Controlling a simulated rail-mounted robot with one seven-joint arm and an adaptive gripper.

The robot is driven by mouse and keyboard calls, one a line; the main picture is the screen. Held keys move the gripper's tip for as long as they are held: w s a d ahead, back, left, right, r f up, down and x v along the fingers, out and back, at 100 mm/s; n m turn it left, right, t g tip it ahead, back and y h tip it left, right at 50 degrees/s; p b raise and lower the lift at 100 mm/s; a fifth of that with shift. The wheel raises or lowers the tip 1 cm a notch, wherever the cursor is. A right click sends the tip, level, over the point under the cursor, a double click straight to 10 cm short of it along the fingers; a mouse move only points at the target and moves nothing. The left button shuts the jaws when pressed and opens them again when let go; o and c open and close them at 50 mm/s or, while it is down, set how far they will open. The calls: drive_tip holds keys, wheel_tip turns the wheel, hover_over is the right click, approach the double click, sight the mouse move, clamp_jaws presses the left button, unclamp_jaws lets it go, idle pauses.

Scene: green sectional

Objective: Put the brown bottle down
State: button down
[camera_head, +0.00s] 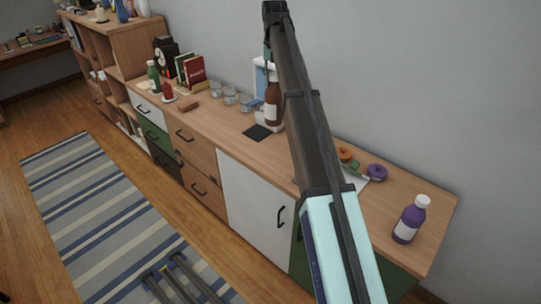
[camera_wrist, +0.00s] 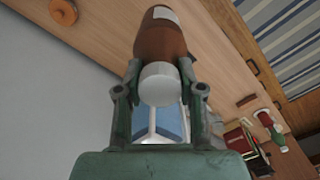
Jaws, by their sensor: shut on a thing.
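The brown bottle (camera_head: 272,98) has a pale label and stands upright at the back of the sideboard top (camera_head: 215,124), close to a dark square pad (camera_head: 258,132). I cannot tell whether its base touches the surface. In the wrist view, the brown bottle (camera_wrist: 160,40) lies between the two fingers of my gripper (camera_wrist: 160,82), with its white cap toward the camera. My gripper is shut on the bottle near its top. In the head view the gripper is mostly hidden by my arm.
A blue and white carton (camera_head: 261,76) stands right behind the bottle. Several glasses (camera_head: 229,97) are to its left, with books (camera_head: 190,70) and a green bottle (camera_head: 153,77) farther left. A purple bottle (camera_head: 411,219) and a purple round item (camera_head: 377,172) are on the right.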

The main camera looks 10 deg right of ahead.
sight(274, 97)
wheel_tip(274, 97, down, 20)
drive_tip(key=p, duration=0.5)
drive_tip(key=shift+w+r, duration=0.15)
drive_tip(key=c, duration=0.7)
unclamp_jaws()
wheel_tip(274, 97, up, 11)
drive_tip(key=b, duration=0.3)
drive_tip(key=shift+r, duration=0.5)
